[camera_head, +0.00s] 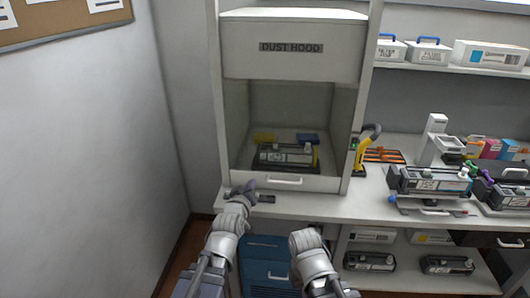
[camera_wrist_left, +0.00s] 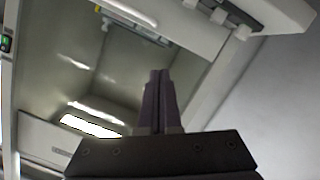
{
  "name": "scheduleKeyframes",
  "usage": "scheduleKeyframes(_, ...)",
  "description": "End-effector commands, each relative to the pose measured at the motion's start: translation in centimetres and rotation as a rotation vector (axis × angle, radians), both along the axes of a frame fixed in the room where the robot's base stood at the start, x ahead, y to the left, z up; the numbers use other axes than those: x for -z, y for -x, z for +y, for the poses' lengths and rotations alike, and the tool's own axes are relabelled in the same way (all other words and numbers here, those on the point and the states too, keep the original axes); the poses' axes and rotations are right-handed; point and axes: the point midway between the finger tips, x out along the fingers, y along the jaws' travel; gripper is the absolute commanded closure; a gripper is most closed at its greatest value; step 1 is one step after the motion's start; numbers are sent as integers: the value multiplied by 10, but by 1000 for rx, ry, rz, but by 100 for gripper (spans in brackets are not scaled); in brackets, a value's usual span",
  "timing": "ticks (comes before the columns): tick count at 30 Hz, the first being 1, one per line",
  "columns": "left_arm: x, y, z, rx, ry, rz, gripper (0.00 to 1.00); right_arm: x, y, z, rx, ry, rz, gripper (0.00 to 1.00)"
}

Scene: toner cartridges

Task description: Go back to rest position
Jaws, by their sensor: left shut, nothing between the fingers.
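My left gripper (camera_head: 246,188) is in front of the dust hood's lower left corner, by the counter's front edge, and its fingers are shut with nothing between them. In the left wrist view the shut fingers (camera_wrist_left: 158,100) point up at the hood. My right arm (camera_head: 312,258) comes in at the bottom middle, below the counter; its gripper fingers cannot be made out. The dust hood (camera_head: 290,48) stands on the counter with its front open. A toner cartridge (camera_head: 285,157) lies inside it.
The counter (camera_head: 375,205) runs to the right with a yellow-handled tool (camera_head: 362,152), an orange rack (camera_head: 384,156) and cartridges on stands (camera_head: 430,182). A blue cabinet (camera_head: 264,262) is under the counter. A grey wall (camera_head: 90,140) is at the left.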

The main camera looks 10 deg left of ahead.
Motion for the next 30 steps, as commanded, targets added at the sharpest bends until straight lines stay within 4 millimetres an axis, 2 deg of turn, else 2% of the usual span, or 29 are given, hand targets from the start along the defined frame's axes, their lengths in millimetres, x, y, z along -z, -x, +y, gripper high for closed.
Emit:
scheduleKeyframes(4, 15, 8, -15, 40, -52, 96, 100, -6, 0, 0, 0, 0, 0, 100)
scheduleKeyframes(8, 52, 35, -43, 139, -181, 324, 100, -18, 0, 0, 0, 0, 0, 100)
scheduleKeyframes(12, 94, 89, -66, 282, -360, 622, 100, -30, 0, 0, 0, 0, 0, 100)
scheduleKeyframes(15, 113, 134, -74, 382, -479, 824, 100, -38, 0, 0, 0, 0, 0, 100)
scheduleKeyframes(18, 122, 177, -75, 471, -580, 999, 100, -44, 0, 0, 0, 0, 0, 100)
scheduleKeyframes(22, 123, 218, -71, 555, -672, 1168, 100, -50, 0, 0, 0, 0, 0, 100)
scheduleKeyframes(25, 122, 238, -69, 595, -713, 1249, 100, -52, 0, 0, 0, 0, 0, 100)
scheduleKeyframes(30, 120, 251, -67, 619, -736, 1301, 100, -52, 0, 0, 0, 0, 0, 100)
